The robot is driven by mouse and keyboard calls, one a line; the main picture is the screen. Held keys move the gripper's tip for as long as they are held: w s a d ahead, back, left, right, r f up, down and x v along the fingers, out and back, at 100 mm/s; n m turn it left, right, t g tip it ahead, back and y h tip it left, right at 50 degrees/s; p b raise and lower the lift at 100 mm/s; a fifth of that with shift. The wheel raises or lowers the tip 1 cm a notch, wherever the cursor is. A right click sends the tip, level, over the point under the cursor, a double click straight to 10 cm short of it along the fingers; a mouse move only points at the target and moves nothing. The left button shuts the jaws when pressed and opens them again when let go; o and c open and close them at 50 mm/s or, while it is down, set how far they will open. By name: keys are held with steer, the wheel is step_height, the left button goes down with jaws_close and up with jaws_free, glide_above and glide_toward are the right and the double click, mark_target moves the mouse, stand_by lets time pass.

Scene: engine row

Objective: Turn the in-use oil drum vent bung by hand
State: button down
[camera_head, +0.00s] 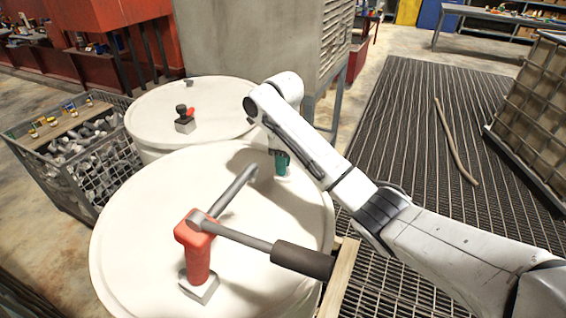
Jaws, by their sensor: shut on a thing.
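The near white drum (130,225) stands upright and carries a red hand pump (197,258) on its lid. The vent bung (283,165) is a small teal piece at the far right part of this lid. My gripper (277,151) reaches down over it from the arm above and is shut on it. The fingers are small and partly hidden by the bung and the arm, so the exact grip does not show.
The pump's grey spout and dark-handled lever (300,260) cross the near lid. A second white drum (150,105) with a small dark fitting stands behind. A wire crate (75,160) is at left. A hose (455,140) lies on the ribbed mat.

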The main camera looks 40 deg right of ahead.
steer(key=shift+w+r+m, duration=0.15)
steer(key=shift+r+m, duration=0.15)
steer(key=shift+m, duration=0.5)
steer(key=shift+d, duration=0.1)
steer(key=c, duration=1.4)
jaws_free()
steer(key=o, duration=0.5)
steer(key=shift+f, duration=0.2)
